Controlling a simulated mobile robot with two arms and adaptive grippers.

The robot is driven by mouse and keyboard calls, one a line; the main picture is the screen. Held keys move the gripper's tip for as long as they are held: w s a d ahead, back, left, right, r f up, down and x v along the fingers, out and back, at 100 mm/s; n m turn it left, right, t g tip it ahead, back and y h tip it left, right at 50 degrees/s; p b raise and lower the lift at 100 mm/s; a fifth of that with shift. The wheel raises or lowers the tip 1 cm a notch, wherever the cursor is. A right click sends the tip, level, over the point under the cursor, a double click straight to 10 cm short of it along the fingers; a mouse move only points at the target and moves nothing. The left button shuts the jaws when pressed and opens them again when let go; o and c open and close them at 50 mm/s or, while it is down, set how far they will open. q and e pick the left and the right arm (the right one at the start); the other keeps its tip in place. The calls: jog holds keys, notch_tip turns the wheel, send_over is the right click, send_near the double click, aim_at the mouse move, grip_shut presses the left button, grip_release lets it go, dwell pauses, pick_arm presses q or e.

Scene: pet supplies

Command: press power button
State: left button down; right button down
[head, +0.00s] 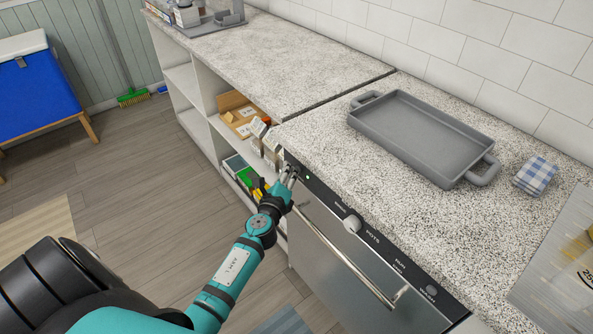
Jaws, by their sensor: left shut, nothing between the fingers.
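A built-in appliance (345,262) with a steel front stands under the speckled counter. Its black control strip (400,262) runs along the top edge, with a round light knob (352,223) and white lettering. A small green light (307,178) glows near the strip's left end. My left gripper (290,172) is shut and empty, with its fingertips at the left end of the strip, just left of the green light. The power button cannot be made out; the fingertips cover part of that end. I cannot tell whether they touch the strip. My right gripper is out of view.
A bar handle (345,262) crosses the appliance front below the strip. A grey tray (420,138) and a folded checked cloth (536,175) lie on the counter. Open shelves (205,105) with boxes stand left of the appliance. The wooden floor (140,190) is mostly clear.

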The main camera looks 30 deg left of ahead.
pick_arm(q)
jog(key=shift+s+a, duration=0.2)
jog(key=shift+s, duration=0.35)
jog(key=s, duration=0.2)
jog(key=s+a, duration=0.2)
jog(key=s, duration=0.1)
jog(key=shift+s, duration=0.3)
dwell(0.4)
jog(key=s+d+f+n+g+h, duration=0.1)
jog(key=s+d+f+n+g, duration=0.3)
jog(key=f, duration=0.6)
jog(key=s+d+f+n+g+h, duration=0.1)
jog(key=s+d+f+n, duration=0.15)
jog(key=s+f, duration=0.6)
jog(key=s+d+f+n+g+h, duration=0.1)
jog(key=s+d+f+n+g, duration=0.2)
jog(key=f, duration=0.9)
jog(key=s+d+f+n+g, duration=0.2)
jog(key=s+f, duration=0.3)
jog(key=s, duration=0.4)
jog(key=s+d+f+n+g+h, duration=0.1)
jog(key=s+f+n, duration=0.4)
jog(key=s, duration=0.5)
jog(key=s+d+f+n+g+h, duration=0.1)
jog(key=s+d+f+n+g, duration=0.2)
jog(key=s, duration=0.6)
notch_tip(320, 180, down, 2)
jog(key=shift+s+d+f+n+g, duration=0.15)
jog(key=shift+s+f+n+g, duration=0.15)
jog(key=shift+g, duration=0.4)
